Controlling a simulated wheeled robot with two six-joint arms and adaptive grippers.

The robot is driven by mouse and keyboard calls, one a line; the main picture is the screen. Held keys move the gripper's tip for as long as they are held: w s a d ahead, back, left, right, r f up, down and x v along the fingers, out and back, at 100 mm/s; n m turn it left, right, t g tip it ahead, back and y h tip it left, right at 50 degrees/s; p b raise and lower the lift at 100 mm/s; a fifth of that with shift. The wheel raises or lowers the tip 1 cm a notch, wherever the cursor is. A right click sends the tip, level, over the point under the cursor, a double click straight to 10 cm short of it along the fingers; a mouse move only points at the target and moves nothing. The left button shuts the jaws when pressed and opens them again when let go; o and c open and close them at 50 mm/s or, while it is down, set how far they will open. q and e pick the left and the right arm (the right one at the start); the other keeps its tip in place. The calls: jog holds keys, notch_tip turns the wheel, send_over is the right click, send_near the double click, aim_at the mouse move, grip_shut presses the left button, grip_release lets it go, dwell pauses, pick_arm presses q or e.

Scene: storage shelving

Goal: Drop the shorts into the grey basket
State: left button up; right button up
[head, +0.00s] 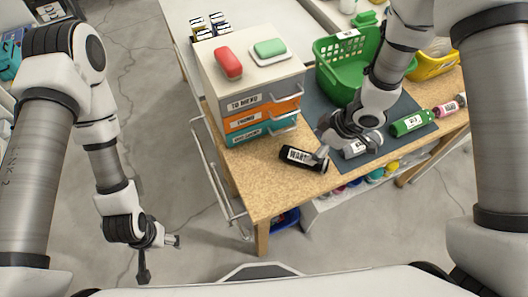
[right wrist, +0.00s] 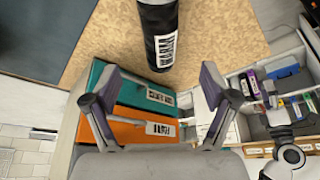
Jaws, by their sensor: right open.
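I see no shorts and no grey basket in either view. My right gripper (head: 322,146) is over the wooden table, beside a black cylinder with a white label (head: 303,158) lying on its side. In the right wrist view the right gripper (right wrist: 160,88) is open with nothing between its fingers, and the black cylinder (right wrist: 158,28) lies beyond the fingertips. My left gripper (head: 160,257) hangs over the floor left of the table, fingers apart and empty. A green basket (head: 336,82) stands at the back of the table, partly hidden by my right arm.
A drawer unit (head: 262,103) with a red item (head: 228,63) and a green item (head: 270,47) on top stands left of the right gripper. A green bottle (head: 412,123) and a pink bottle (head: 449,106) lie at right. A yellow bin (head: 432,63) is behind. Floor at left is clear.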

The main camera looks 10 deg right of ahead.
aim_at(308, 155)
jog(key=shift+d+f, duration=0.15)
jog(key=shift+f, duration=0.1)
jog(key=shift+w+d+f, duration=0.1)
jog(key=shift+d+f, duration=0.1)
jog(key=shift+f, duration=0.95)
jog(key=x, duration=0.5)
jog(key=shift+a+p, duration=0.4)
jog(key=shift+d+f, duration=0.1)
jog(key=shift+d, duration=0.1)
jog(key=c, duration=1.4)
